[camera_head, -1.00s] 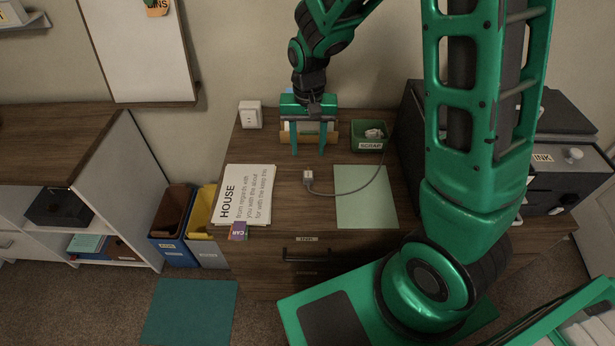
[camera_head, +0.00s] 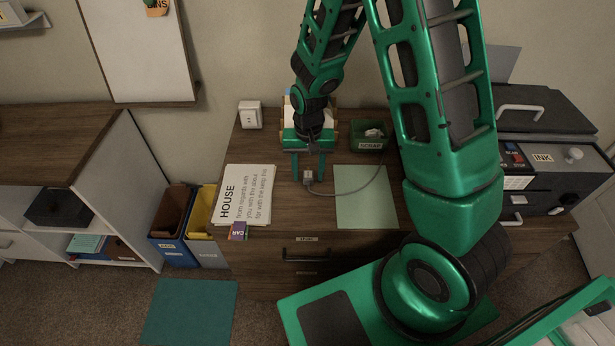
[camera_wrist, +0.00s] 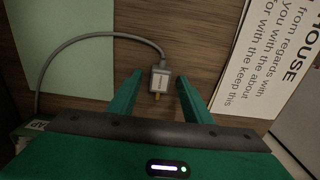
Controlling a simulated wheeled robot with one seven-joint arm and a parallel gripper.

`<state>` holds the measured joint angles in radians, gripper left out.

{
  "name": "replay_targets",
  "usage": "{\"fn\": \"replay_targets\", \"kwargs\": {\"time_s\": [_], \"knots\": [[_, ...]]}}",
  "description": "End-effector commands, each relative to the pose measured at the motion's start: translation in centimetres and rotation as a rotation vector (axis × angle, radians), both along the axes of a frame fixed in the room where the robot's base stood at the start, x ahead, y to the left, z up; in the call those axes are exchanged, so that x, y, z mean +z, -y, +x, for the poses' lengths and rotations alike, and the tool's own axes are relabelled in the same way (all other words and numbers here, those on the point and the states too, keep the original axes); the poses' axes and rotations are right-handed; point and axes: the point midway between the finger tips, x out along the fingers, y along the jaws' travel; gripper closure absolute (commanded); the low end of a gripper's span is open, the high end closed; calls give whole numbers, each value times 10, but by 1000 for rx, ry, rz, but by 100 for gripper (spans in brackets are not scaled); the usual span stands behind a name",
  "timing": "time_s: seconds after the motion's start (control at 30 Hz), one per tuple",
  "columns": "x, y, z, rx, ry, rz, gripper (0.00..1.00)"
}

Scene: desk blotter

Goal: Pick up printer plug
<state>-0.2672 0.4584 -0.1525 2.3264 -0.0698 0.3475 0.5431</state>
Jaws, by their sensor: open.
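The printer plug (camera_head: 308,178) is a small grey plug with a grey cable, lying on the wooden desk between the printed papers and the green sheet. In the wrist view the plug (camera_wrist: 160,81) shows a pale label and a brass-coloured tip pointing toward my gripper. My gripper (camera_head: 308,176) is open and above the desk at the plug. In the wrist view its two green fingers (camera_wrist: 157,84) stand on either side of the plug, with gaps on both sides. I cannot tell the exact height of the fingertips over the desk.
The cable (camera_head: 352,190) curves right across the pale green sheet (camera_head: 365,212). Printed papers (camera_head: 248,190) lie left. A green scrap tray (camera_head: 369,144) stands behind, and a white wall-side socket box (camera_head: 250,115) at back left. The printer (camera_head: 540,150) is at right.

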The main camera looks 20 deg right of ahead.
Motion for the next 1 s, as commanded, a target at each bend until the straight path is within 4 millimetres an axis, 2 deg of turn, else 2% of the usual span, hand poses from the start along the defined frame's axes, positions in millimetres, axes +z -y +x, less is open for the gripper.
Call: {"fn": "replay_targets", "kwargs": {"time_s": [0.17, 0.33, 0.77, 0.87, 1.0], "knots": [[0, 0, 0, 0, 0, 0, 57], [0, 0, 0, 0, 0, 0, 98], [5, 0, 0, 0, 0, 1, 100], [11, 0, 1, 0, 1, 1, 100], [30, 0, 1, 0, 4, 2, 100]]}}
